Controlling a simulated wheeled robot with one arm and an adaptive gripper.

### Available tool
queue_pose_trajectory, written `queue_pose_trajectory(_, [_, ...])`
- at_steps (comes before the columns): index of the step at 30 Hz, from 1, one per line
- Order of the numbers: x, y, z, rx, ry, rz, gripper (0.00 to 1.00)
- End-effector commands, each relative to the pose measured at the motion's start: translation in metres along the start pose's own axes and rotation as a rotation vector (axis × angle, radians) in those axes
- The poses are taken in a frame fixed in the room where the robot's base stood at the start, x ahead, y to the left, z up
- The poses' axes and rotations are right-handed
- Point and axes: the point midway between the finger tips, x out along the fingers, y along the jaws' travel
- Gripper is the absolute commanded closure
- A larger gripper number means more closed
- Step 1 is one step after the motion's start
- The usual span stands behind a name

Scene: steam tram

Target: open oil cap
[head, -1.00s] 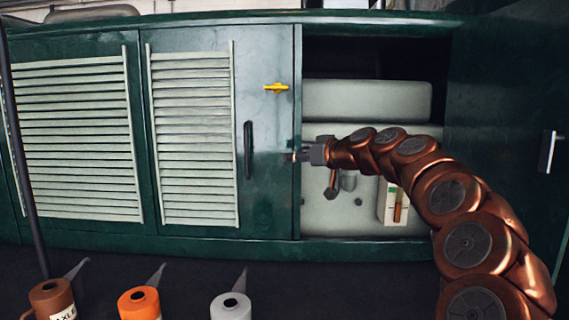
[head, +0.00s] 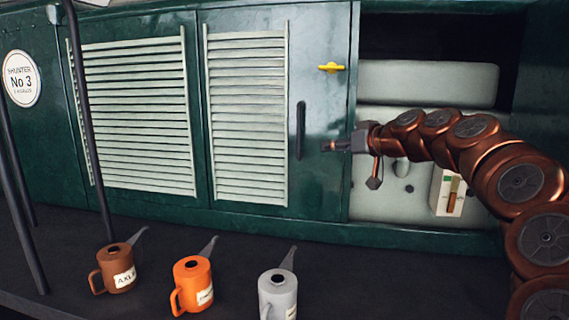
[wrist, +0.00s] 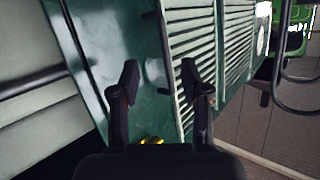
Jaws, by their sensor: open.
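No oil cap can be told for certain. A short grey cylinder (head: 400,168) shows on the pale machinery (head: 428,84) in the open compartment, partly hidden by my arm. My gripper (head: 326,146) is open and empty. In the head view it appears in front of the right edge of the green louvred door (head: 335,110), left of the opening. A dark vertical handle (head: 300,130) is just left of it, and a yellow latch (head: 331,68) is above. The wrist view shows both fingers (wrist: 160,76) apart, pointing along the green door, with the yellow latch (wrist: 152,140) low between them.
A gauge (head: 449,193) with an amber tube is low in the compartment. A brown can (head: 116,270), an orange can (head: 193,286) and a grey can (head: 278,296) stand in front. Dark poles (head: 88,120) rise at the left. Dark floor lies between cans and cabinet.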

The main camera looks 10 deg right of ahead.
Motion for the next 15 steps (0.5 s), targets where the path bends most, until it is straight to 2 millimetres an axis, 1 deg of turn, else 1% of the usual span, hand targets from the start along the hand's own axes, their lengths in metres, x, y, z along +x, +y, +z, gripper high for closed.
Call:
queue_pose_trajectory(2, [0.0, -0.012, 0.003, 0.0, -0.02, -0.015, 0.54])
queue_pose_trajectory(4, [0.0, -0.032, 0.011, 0.002, -0.059, -0.04, 0.54])
queue_pose_trajectory(5, [-0.001, -0.044, 0.015, 0.002, -0.081, -0.053, 0.54])
queue_pose_trajectory(6, [-0.002, -0.062, 0.025, 0.006, -0.119, -0.074, 0.54])
queue_pose_trajectory(8, [-0.004, -0.089, 0.042, 0.012, -0.187, -0.101, 0.54])
queue_pose_trajectory(9, [-0.007, -0.108, 0.056, 0.015, -0.237, -0.117, 0.54])
queue_pose_trajectory(11, [-0.015, -0.133, 0.078, 0.023, -0.313, -0.135, 0.54])
queue_pose_trajectory(12, [-0.02, -0.149, 0.095, 0.028, -0.369, -0.143, 0.54])
queue_pose_trajectory(14, [-0.031, -0.169, 0.119, 0.035, -0.446, -0.148, 0.54])
queue_pose_trajectory(15, [-0.039, -0.181, 0.136, 0.041, -0.5, -0.146, 0.54])
